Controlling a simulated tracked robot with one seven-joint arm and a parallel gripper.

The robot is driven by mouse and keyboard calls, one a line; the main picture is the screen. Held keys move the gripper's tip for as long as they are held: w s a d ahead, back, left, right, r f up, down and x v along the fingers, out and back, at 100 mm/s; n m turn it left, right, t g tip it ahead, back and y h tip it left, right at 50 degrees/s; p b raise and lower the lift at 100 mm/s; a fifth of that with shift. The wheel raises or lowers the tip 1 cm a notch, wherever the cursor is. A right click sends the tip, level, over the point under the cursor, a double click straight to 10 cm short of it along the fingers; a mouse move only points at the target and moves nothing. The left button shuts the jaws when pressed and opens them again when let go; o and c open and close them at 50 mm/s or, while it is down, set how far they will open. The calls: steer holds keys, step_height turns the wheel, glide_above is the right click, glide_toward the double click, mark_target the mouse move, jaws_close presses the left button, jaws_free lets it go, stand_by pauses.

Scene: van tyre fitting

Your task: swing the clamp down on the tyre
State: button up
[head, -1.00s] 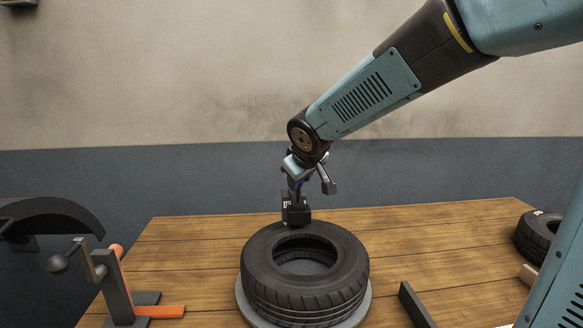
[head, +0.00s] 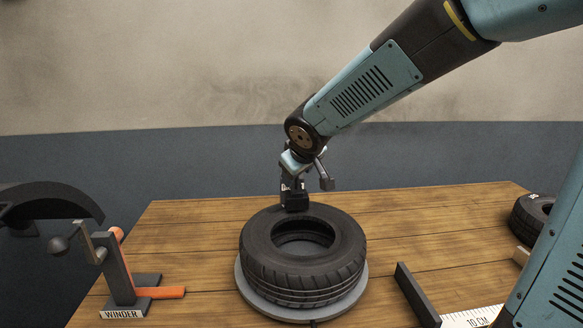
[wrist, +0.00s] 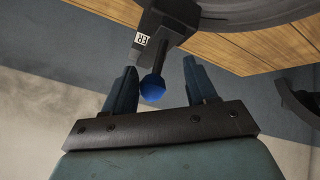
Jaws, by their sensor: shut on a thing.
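The black tyre (head: 262,275) lies flat on a round grey plate (head: 247,300) on the wooden bench. The clamp (head: 294,203), a dark block, stands at the tyre's far rim; whether it presses on the rubber I cannot tell. In the wrist view the clamp (wrist: 170,28) carries a partly visible white label and a short stem with a blue knob (wrist: 153,88). In the head view my gripper (head: 293,182) is small, above the clamp, and hides the knob.
A winder (head: 122,275) with orange parts stands at the bench's left. A dark curved part (head: 50,200) juts in at the left edge. A dark bar (head: 416,295) and a 10 cm scale (head: 470,317) lie at front right. Another tyre (head: 530,218) is at far right.

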steer(key=shift+o, duration=1.4)
steer(key=shift+f, duration=0.15)
steer(key=shift+d, duration=0.1)
steer(key=shift+r, duration=0.3)
steer(key=v, duration=1.3)
steer(key=shift+s, duration=0.15)
steer(key=shift+r, duration=0.1)
steer(key=s+d+f+m+g, duration=0.1)
steer(key=s+d+f+m, duration=0.1)
steer(key=s+d, duration=0.2)
steer(key=s+d+f+m+g, duration=0.1)
steer(key=s+d+f+m, duration=0.1)
steer(key=s+d, duration=0.3)
steer(key=s+d+f+m+h, duration=0.1)
steer(key=s+d+f+m, duration=0.2)
steer(key=s+d, duration=0.2)
steer(key=shift+s+d+m+g, duration=0.25)
steer(key=shift+d+m+g, duration=0.15)
steer(key=shift+d, duration=0.8)
